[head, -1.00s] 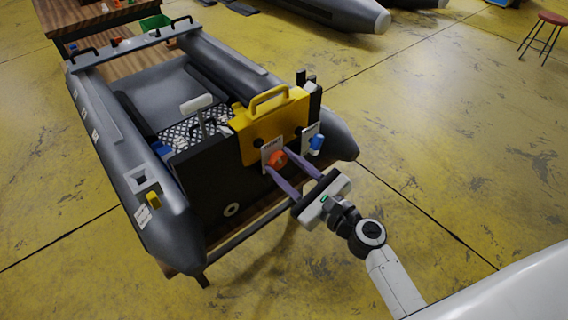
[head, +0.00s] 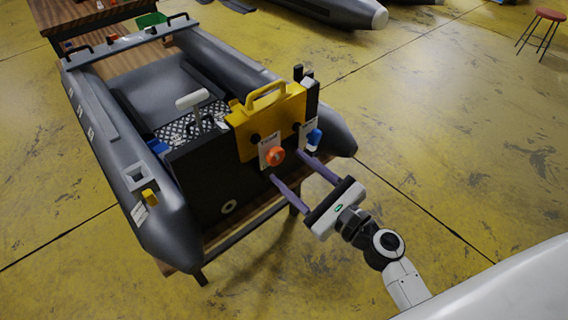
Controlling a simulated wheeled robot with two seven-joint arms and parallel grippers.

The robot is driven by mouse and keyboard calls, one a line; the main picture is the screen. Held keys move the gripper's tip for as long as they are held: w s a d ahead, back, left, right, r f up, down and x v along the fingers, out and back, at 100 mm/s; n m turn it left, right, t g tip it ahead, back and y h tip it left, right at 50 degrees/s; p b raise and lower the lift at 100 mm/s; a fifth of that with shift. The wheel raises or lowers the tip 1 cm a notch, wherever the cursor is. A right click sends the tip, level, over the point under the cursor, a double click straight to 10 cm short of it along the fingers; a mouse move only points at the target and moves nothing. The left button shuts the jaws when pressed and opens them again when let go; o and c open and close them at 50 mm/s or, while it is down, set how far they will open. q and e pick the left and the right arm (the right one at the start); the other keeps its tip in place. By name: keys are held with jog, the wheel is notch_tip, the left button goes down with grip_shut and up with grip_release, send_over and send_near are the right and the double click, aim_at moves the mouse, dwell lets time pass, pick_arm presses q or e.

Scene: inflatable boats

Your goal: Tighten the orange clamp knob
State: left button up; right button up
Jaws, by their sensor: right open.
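The orange clamp knob (head: 275,156) sits on the front of the yellow motor housing (head: 266,122) at the boat's transom (head: 211,182), with a white label plate beside it. A blue knob (head: 313,138) with its own label is to its right. My right gripper (head: 287,167) is open, its two purple fingers spread and pointing toward the transom. The fingertips are just below and to the right of the orange knob, and nothing shows between them. Whether a fingertip touches anything I cannot tell. My left gripper is not in view.
The grey inflatable boat (head: 168,232) rests on a wooden stand. A yellow knob (head: 150,197) is on its left tube. A green bin (head: 151,20) and a wooden table are at the back left. A red stool (head: 550,15) is far right.

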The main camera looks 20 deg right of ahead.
jog(key=b+v, duration=0.1)
jog(key=v, duration=0.5)
jog(key=shift+s, duration=0.1)
jog(key=s+a+f+n+g+h, duration=0.2)
jog(key=s+f+n+g, duration=0.2)
jog(key=f+n, duration=0.7)
jog(key=s+a+f+n+g+h, duration=0.1)
jog(key=s+f+n+g, duration=0.3)
jog(key=s+f+n, duration=0.5)
jog(key=shift+s+a+f+n+g+h, duration=0.4)
jog(key=shift+f+n, duration=1.35)
jog(key=shift+n, duration=3.35)
jog(key=shift+w, duration=0.1)
